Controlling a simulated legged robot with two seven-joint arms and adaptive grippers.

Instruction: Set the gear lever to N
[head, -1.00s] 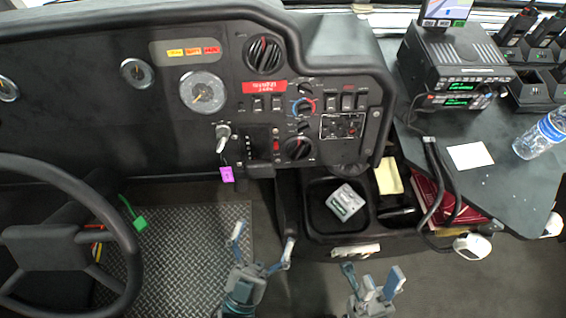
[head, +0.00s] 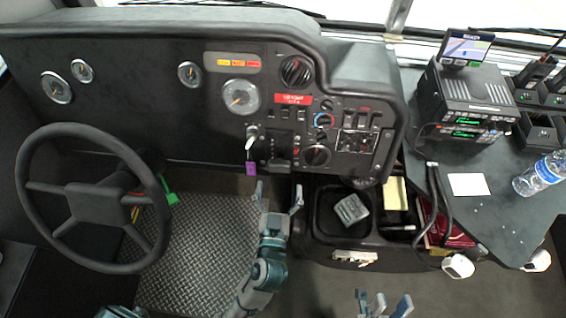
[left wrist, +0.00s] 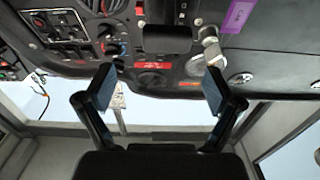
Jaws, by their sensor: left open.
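The gear lever shows in the head view as a small black handle (head: 280,163) low on the dashboard, under a marked slot. I cannot read which letter it stands at. In the left wrist view a black block (left wrist: 167,39) at the top centre looks like its handle. My left gripper (head: 279,197) is open and empty, just below the lever in the head view, with its fingers apart. In the left wrist view its fingers (left wrist: 157,88) stand apart below the handle, not visibly touching it. My right gripper (head: 382,303) is open and empty at the bottom edge, partly cut off.
A key (head: 252,134) with a purple tag (head: 251,168) hangs just left of the lever. The steering wheel (head: 95,185) is at left. A console tray (head: 325,220) holding a grey device (head: 350,209) is at right.

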